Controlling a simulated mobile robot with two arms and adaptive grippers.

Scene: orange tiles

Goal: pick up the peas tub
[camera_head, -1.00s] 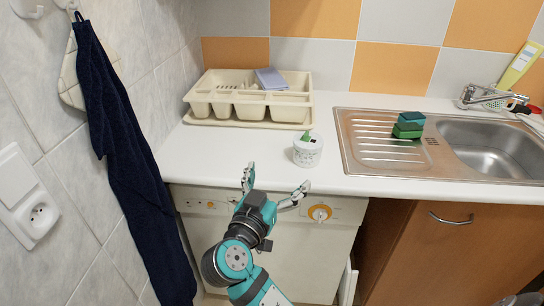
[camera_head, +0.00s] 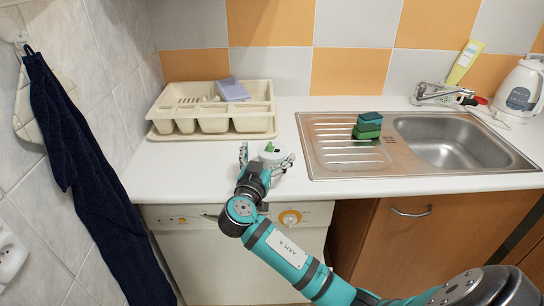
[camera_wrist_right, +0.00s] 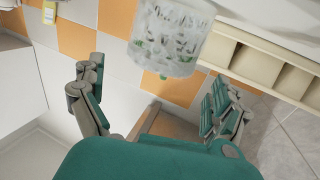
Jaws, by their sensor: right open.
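The peas tub (camera_head: 271,151) is a small white tub with green on its top, upright near the front edge of the counter. In the wrist view the tub (camera_wrist_right: 172,38) is whitish with green marks and sits ahead of the fingers, with space on both sides. My right gripper (camera_head: 266,158) is open and empty in front of the tub. Its fingers partly hide the tub in the head view. In the wrist view the right gripper (camera_wrist_right: 150,84) shows its fingers wide apart, not closed on the tub. My left gripper is not in view.
A cream dish rack (camera_head: 215,123) stands behind the tub to the left. A steel sink (camera_head: 330,160) with stacked green sponges (camera_head: 367,125) is to the right. A white kettle (camera_head: 522,90) stands far right. A dark towel (camera_head: 85,180) hangs at left. Counter left of the tub is clear.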

